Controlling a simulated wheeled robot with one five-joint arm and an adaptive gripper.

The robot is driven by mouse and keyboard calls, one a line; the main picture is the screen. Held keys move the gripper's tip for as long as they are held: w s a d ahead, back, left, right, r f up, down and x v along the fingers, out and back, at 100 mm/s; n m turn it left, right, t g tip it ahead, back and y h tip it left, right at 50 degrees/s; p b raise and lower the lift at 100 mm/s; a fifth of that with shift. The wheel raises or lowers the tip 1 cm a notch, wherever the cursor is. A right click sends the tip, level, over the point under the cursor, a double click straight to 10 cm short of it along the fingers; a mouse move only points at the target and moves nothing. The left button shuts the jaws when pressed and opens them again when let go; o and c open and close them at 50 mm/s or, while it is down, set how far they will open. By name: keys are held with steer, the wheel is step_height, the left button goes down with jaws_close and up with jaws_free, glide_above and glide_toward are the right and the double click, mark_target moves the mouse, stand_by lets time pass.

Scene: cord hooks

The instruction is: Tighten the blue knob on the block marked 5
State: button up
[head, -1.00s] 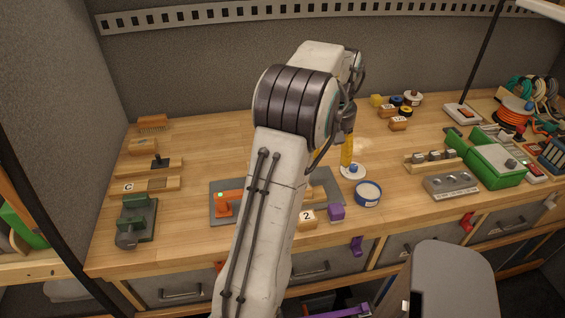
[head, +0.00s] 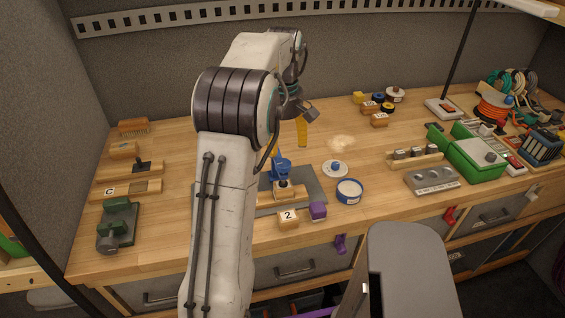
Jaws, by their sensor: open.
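I cannot read a 5 on any block. A blue upright part (head: 281,167) stands over a wooden block (head: 290,193) on the grey mat (head: 314,184), partly behind my arm; any marking there is hidden or too small to read. My gripper (head: 289,149) is open, with yellow fingers, above and behind the mat. I see nothing between the fingers.
A block marked 2 (head: 288,218) and a purple block (head: 318,211) stand in front of the mat. A round blue-rimmed tin (head: 349,191) is to the right. A green vise (head: 117,228) is at the left, a green case (head: 473,157) at the right.

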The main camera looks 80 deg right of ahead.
mark_target(283, 163)
steer(key=shift+f+n, duration=0.2)
steer(key=shift+n, duration=0.2)
steer(key=shift+f, duration=3.5)
steer(key=c, duration=1.2)
